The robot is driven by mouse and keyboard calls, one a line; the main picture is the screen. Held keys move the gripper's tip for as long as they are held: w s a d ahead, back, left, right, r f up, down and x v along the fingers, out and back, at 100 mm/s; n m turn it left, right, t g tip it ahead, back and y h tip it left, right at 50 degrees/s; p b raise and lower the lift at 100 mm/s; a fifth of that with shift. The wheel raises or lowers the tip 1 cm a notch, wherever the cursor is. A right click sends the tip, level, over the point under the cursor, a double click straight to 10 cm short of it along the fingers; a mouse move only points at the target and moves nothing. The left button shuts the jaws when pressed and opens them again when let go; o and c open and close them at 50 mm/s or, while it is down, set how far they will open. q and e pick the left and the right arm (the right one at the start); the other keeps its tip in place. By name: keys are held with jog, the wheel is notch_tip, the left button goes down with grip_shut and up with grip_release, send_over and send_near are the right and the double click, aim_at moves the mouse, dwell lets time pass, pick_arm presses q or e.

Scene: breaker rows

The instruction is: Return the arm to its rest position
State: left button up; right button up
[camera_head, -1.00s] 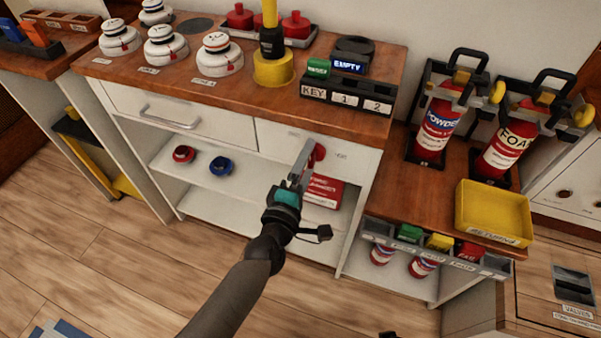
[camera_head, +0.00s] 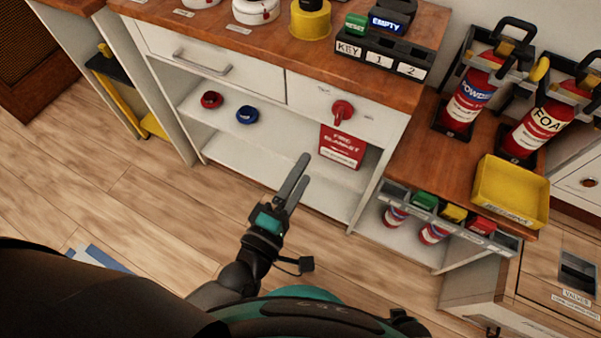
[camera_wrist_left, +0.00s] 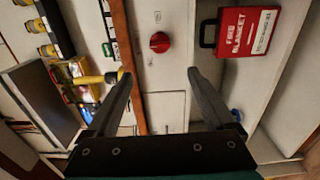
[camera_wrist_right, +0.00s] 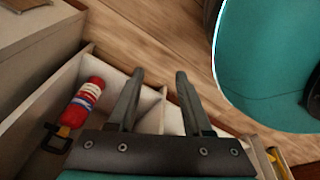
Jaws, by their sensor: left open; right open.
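My left gripper (camera_head: 290,185) is in front of the low white shelf unit, below and to the left of the red knob (camera_head: 343,110) on its front. Its fingers are apart, with nothing between them. In the left wrist view the left gripper (camera_wrist_left: 158,72) is open, and the red knob (camera_wrist_left: 160,42) stands clear beyond the fingertips. My right gripper (camera_wrist_right: 160,74) is open and empty in the right wrist view, above shelf compartments beside a red extinguisher (camera_wrist_right: 83,102). I cannot make it out clearly in the head view.
A red fire blanket box (camera_head: 341,147) hangs below the knob. A yellow returns tray (camera_head: 510,192) and two extinguishers (camera_head: 470,95) stand on the right-hand counter. A red ring (camera_head: 211,100) and a blue ring (camera_head: 247,115) lie on the shelf.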

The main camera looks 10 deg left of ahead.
dwell(0.5)
pick_arm(q)
jog(key=s+a+f+m+g+y, duration=0.15)
jog(key=a+f+m+g, duration=0.3)
jog(key=f, duration=0.65)
jog(key=s+a+f+m+g+y, duration=0.1)
jog(key=s+a+f+m+g, duration=0.4)
jog(key=f, duration=0.7)
jog(key=s+a+f+m+g+y, duration=0.2)
jog(key=s+a+f+m, duration=0.1)
jog(key=s+f, duration=0.3)
jog(key=s+a+f+m+g+y+p, duration=0.1)
jog(key=s+a+f+m+g, duration=0.2)
jog(key=s+a+f, duration=0.3)
jog(key=s+m, duration=0.1)
jog(key=s, duration=0.2)
jog(key=shift+s+f+y, duration=0.2)
jog(key=shift+f+y, duration=0.15)
pick_arm(e)
jog(key=shift+s+d+r, duration=0.1)
jog(key=shift+s+d, duration=0.15)
jog(key=shift+s, duration=0.4)
jog(key=shift+s+d, duration=0.25)
jog(key=shift+s, duration=0.35)
pick_arm(q)
jog(key=shift+d+m, duration=0.1)
jog(key=shift+m, duration=0.15)
pick_arm(e)
jog(key=shift+w+r, duration=0.1)
jog(key=shift+w, duration=0.1)
